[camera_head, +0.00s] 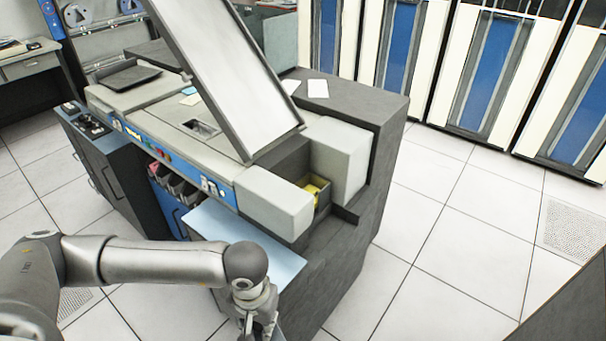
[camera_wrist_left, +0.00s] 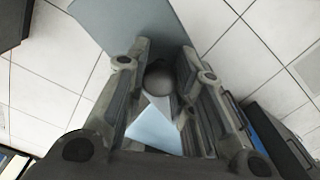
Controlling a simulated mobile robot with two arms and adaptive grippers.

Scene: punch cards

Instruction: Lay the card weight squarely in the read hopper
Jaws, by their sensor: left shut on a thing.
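My left gripper (camera_head: 257,318) is low at the front of the card machine, in front of the pale blue shelf (camera_head: 238,245). In the left wrist view my left gripper (camera_wrist_left: 165,62) is shut on a rounded grey knob, which I take for the card weight (camera_wrist_left: 160,78). The rest of the weight is hard to make out. The read hopper (camera_head: 318,190) appears to be the dark recess between two light grey blocks, with something yellow inside. The gripper is below and left of it, apart from it. My right gripper is not in view.
A large tilted grey panel (camera_head: 222,70) rises over the machine just left of the hopper. Two pale cards (camera_head: 318,88) lie on the dark top behind. Blue and white cabinets (camera_head: 490,75) line the back. The tiled floor (camera_head: 440,235) at right is clear.

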